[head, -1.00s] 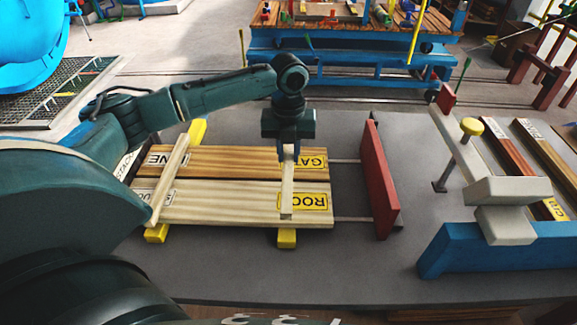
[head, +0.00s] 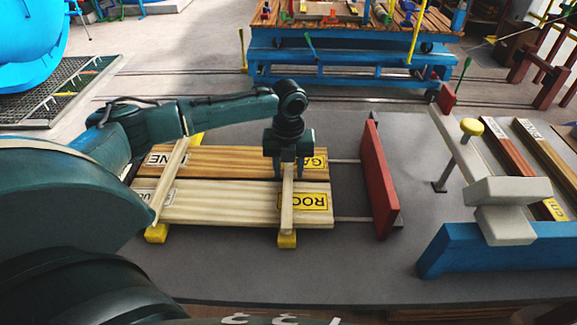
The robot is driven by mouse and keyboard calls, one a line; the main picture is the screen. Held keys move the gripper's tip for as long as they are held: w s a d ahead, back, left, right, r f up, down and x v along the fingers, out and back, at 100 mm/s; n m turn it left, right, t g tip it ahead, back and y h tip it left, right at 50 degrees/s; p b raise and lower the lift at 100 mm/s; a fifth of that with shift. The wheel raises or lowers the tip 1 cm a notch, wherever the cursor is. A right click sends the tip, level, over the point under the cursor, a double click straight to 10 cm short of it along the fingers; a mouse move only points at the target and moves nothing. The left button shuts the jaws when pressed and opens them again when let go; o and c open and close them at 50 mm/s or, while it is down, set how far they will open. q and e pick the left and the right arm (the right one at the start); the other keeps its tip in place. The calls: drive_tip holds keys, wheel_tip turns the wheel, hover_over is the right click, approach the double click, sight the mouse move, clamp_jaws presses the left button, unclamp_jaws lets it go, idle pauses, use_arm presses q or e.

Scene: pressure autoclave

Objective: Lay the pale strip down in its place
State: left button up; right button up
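The pale strip (head: 287,212) lies crosswise over the right part of two boards, its near end over a yellow block (head: 287,241). My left gripper (head: 289,174) points down over the strip's far part, its fingers apart on either side of it with a slight gap; its far end is hidden. The near board (head: 230,202) is pale and the far board (head: 225,160) is browner; both carry labels. A second pale strip (head: 168,185) lies across their left end. My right gripper is not in view.
A red upright plate (head: 379,180) stands right of the boards on rods. Further right are a blue block (head: 500,247) with a grey clamp-like piece (head: 507,208) and a yellow knob (head: 472,127). The grey table (head: 330,268) is clear in front.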

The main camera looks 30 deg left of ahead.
sight(288, 172)
use_arm(q)
drive_tip(key=shift+o, duration=0.2)
wheel_tip(288, 172, up, 12)
drive_tip(key=shift+r, duration=0.25)
drive_tip(key=shift+s+f, duration=0.1)
idle(0.7)
